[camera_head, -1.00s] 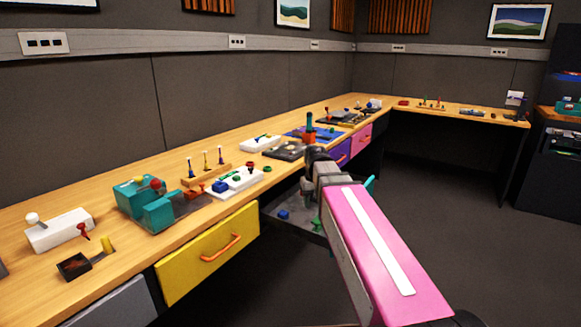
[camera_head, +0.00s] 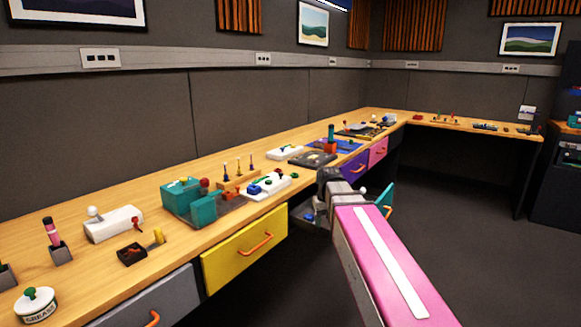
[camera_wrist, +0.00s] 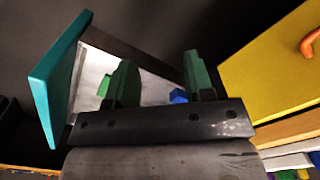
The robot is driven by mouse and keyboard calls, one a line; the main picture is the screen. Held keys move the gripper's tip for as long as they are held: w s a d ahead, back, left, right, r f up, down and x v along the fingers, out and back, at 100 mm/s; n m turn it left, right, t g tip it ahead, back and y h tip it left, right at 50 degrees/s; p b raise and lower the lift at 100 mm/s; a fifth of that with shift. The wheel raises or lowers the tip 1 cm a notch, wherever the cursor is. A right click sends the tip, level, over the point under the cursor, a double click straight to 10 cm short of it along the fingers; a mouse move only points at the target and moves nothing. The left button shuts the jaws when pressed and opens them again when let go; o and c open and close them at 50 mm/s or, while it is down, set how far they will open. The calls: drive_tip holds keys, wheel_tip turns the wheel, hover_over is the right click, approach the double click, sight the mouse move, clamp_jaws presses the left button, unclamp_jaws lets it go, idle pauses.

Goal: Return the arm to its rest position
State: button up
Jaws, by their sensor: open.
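My arm reaches forward along the bench, with its pink link in the head view. My gripper (camera_wrist: 160,78) shows two green fingers spread apart, with nothing held between them. In the head view its wrist end is near the bench edge, and the fingertips are hidden there. Beyond the fingers in the wrist view is an open drawer with a teal front (camera_wrist: 58,85). A blue piece (camera_wrist: 178,96) and a green piece (camera_wrist: 104,86) lie inside it. The teal front also shows in the head view (camera_head: 386,201), partly behind my arm.
The wooden bench (camera_head: 60,205) holds a teal box device (camera_head: 203,209), a white switch box (camera_head: 113,224) and several small panels. A yellow drawer (camera_head: 243,248) is shut left of the open one; a purple drawer (camera_head: 353,168) lies beyond. Floor at the right is clear.

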drive_tip(key=s+d+f+m, duration=0.1)
drive_tip(key=s+d+f, duration=0.2)
drive_tip(key=f, duration=0.7)
drive_tip(key=s+d+f, duration=0.3)
drive_tip(key=s+f, duration=0.5)
drive_tip(key=f, duration=0.1)
drive_tip(key=shift+s+f+m, duration=0.25)
drive_tip(key=shift+f+m, duration=0.1)
drive_tip(key=shift+m, duration=0.05)
drive_tip(key=shift+d, duration=0.1)
